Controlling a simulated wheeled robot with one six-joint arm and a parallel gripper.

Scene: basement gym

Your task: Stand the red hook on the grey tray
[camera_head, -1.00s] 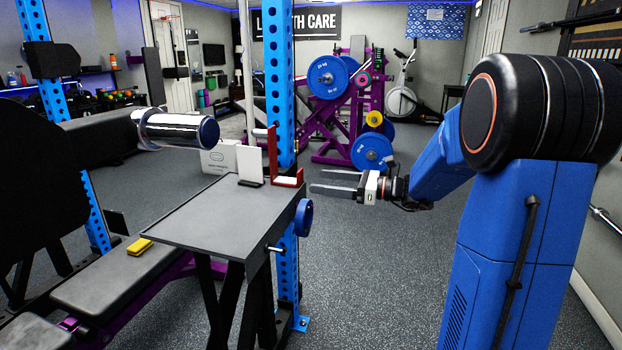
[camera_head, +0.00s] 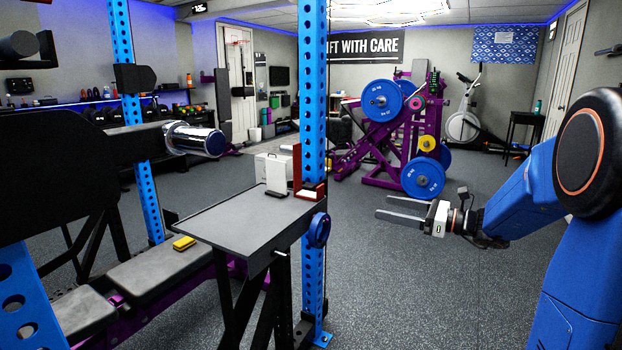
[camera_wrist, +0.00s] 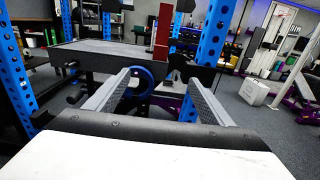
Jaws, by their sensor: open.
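The red hook (camera_head: 297,166) stands upright at the back right corner of the grey-topped table, close to the blue rack post. It has a tall red back, a short base and a low front lip. It also shows upright in the wrist view (camera_wrist: 162,36), beyond my fingers. The grey tray (camera_head: 235,221) appears to be the flat rimmed top of this table; whether the hook rests on it or on the post I cannot tell. My gripper (camera_head: 379,207) is open and empty, right of the hook and apart from it. Its two fingers show in the wrist view (camera_wrist: 158,78).
A blue perforated post (camera_head: 313,90) rises at the table's right edge, with a blue round piece (camera_head: 319,230) below the hook. A yellow block (camera_head: 184,243) lies on the bench. Floor right of the table is clear.

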